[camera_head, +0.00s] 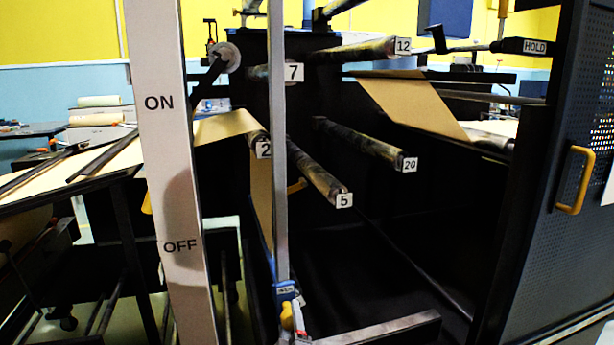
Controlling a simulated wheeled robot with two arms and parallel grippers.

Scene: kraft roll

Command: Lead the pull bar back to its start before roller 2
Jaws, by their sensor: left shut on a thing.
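Roller 2 (263,149) is left of centre, partly behind a grey upright. The brown kraft web (229,125) rises from the table on the left to it, and a brown strip (261,195) hangs below it. I cannot pick out the pull bar for certain. My right gripper does not show.
A pale ON/OFF post (166,150) and the grey upright (279,220) block the near view. Rollers 7 (292,72), 12 (360,50) and 20 (365,141) project from the dark frame. A perforated door (560,240) with a yellow handle (575,181) stands right.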

